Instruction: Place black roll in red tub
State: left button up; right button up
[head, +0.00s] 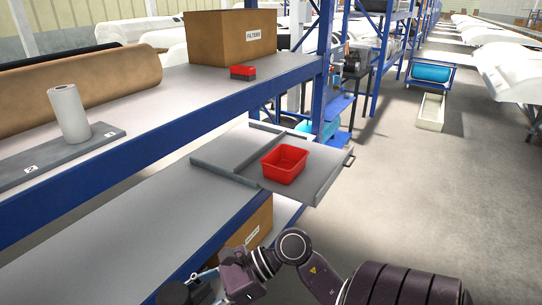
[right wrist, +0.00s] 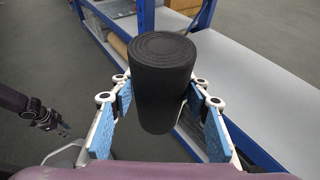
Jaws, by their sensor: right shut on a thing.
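The black roll (right wrist: 160,85) stands lengthwise between the blue pads of my right gripper (right wrist: 160,112) in the right wrist view. The gripper is shut on it. In the head view the right arm reaches in at the bottom, and a dark part of the roll (head: 176,293) shows at the lower edge, mostly cut off. The red tub (head: 284,165) sits on a grey pull-out tray, apart from the roll, and looks empty. My left gripper (right wrist: 45,115) shows small at the left of the right wrist view; its jaws are too small to read.
The grey pull-out tray (head: 318,178) juts from the blue-framed rack. A white roll (head: 69,113) stands on a numbered grey board (head: 60,158) on the upper shelf. A filters carton (head: 230,38), a small red box (head: 243,73) and a large brown roll (head: 80,90) are there too.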

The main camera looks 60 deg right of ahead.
aim_at(287, 168)
jog(key=i+l+z, duration=0.15)
jog(key=l+z, duration=0.3)
jog(key=i+l+z, duration=0.2)
jog(key=z, duration=0.25)
jog(key=i+l+z, duration=0.25)
jog(key=i+l, duration=0.8)
jog(key=i, duration=0.15)
